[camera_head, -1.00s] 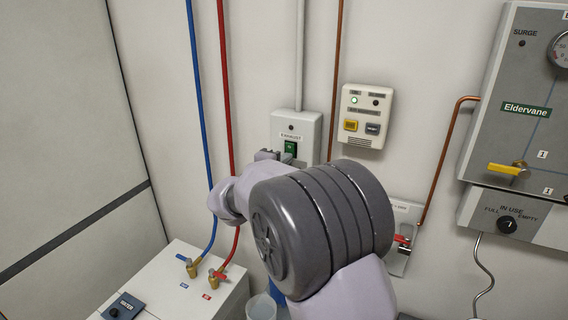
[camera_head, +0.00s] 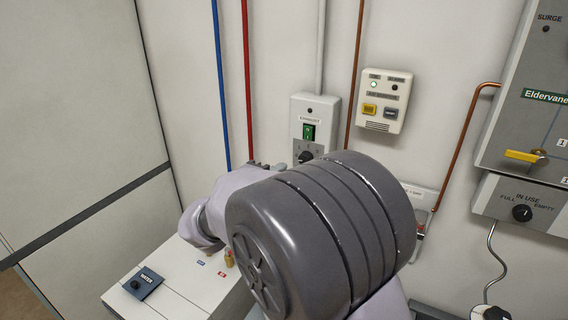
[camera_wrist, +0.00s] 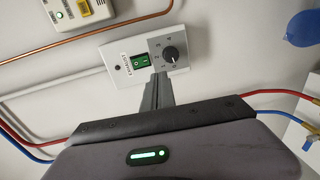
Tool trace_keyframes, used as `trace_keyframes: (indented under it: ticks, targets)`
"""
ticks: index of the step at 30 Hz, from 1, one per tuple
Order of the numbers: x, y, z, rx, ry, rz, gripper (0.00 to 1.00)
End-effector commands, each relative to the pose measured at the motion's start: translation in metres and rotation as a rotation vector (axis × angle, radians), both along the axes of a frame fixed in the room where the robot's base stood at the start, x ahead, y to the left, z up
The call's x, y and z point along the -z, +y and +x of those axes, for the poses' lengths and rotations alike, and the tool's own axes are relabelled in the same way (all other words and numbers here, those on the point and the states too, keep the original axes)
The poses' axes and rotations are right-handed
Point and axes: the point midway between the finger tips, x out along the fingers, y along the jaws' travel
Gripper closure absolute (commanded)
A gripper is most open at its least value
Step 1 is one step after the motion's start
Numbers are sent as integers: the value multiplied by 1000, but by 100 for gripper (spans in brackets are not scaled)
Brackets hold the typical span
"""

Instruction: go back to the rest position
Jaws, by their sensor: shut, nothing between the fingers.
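My gripper shows in the wrist view (camera_wrist: 160,92) with its fingers together and nothing between them. It points at the exhaust panel (camera_wrist: 126,66), which has a green switch (camera_wrist: 140,64) and a black dial (camera_wrist: 171,54). The fingertips appear just below the panel in that view; the gap to it is hard to judge. In the head view the panel (camera_head: 298,108) is on the wall behind my arm, and only the tip of my gripper (camera_head: 264,166) shows to its lower left. My forearm hides the rest of it.
A gas alarm box (camera_head: 385,100) with a lit green lamp is on the wall to the right. A grey Eldervane cabinet (camera_head: 510,130) stands far right. A white unit marked water (camera_head: 185,280) is low at left. Blue (camera_head: 220,80) and red pipes (camera_head: 247,80) run down the wall.

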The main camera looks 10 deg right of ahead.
Motion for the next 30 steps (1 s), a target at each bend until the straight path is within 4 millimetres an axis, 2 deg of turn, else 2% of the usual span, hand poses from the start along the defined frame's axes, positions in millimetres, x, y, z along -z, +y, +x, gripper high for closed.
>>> trace_keyframes:
  ticks: [8, 11, 14, 15, 16, 17, 18, 20, 21, 24, 27, 30]
  targets:
    - [0, -1, -1, 3, 1, 3, 100]
    - [-4, -29, -19, 77, 30, 65, 100]
    - [-3, -91, -81, 266, 110, 265, 100]
    - [3, -114, -118, 355, 151, 386, 100]
    - [9, -127, -148, 419, 181, 489, 100]
    - [16, -134, -178, 478, 206, 602, 100]
    - [26, -137, -220, 549, 233, 772, 100]
    - [40, -124, -272, 620, 251, 1029, 100]
    - [46, -109, -298, 646, 250, 1191, 100]
    - [50, -71, -335, 656, 215, 1529, 100]
    - [45, -45, -349, 635, 170, 1738, 100]
    - [42, -34, -353, 621, 148, 1829, 100]
